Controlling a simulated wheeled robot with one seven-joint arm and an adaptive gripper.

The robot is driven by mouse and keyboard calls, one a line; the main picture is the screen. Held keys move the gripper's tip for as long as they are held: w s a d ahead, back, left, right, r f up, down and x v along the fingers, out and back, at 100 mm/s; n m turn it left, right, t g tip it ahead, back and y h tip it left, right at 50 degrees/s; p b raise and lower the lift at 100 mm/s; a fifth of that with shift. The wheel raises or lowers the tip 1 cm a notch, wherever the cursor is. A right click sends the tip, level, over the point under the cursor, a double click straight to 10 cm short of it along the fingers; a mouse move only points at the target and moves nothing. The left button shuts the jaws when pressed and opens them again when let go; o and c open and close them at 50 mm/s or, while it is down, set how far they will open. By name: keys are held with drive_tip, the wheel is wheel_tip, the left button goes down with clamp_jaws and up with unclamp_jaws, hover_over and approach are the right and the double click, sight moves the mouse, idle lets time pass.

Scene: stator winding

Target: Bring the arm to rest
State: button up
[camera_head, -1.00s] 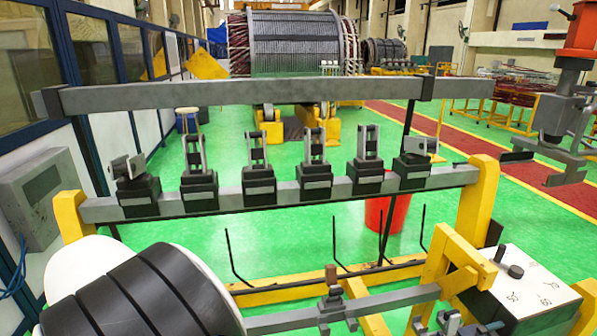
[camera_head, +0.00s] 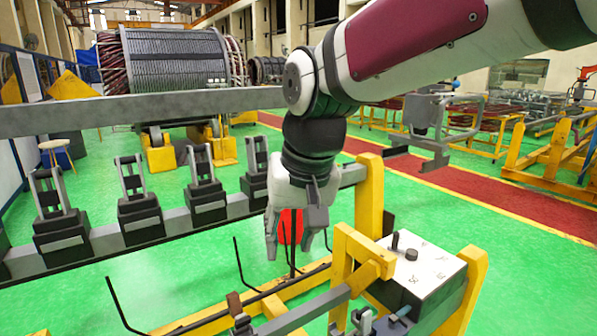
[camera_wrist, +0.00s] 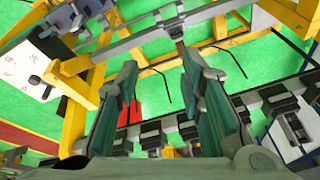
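My arm reaches in from the upper right in the head view, and my gripper (camera_head: 289,250) hangs from it, pointing down. It is in front of the right end of the clamp rail, above the green floor. In the wrist view my gripper (camera_wrist: 157,57) has its two fingers clearly apart, with nothing held between them.
A grey rail (camera_head: 170,222) with several black clamps runs beside my gripper on the left. A yellow post (camera_head: 370,200) and a control box (camera_head: 425,268) with knobs stand to the right. A grey upper beam (camera_head: 130,110) crosses behind.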

drive_tip(key=s+d+f+m+t+h+b, duration=0.1)
drive_tip(key=s+d+f, duration=0.1)
drive_tip(key=s+d, duration=0.4)
drive_tip(key=s+d+f+m+t+h+b, duration=0.1)
drive_tip(key=s+d, duration=0.5)
drive_tip(key=d, duration=0.8)
drive_tip(key=shift+s+d+f+t, duration=0.15)
drive_tip(key=shift+d+f+t, duration=0.2)
drive_tip(key=shift+f, duration=0.15)
drive_tip(key=shift+a, duration=0.1)
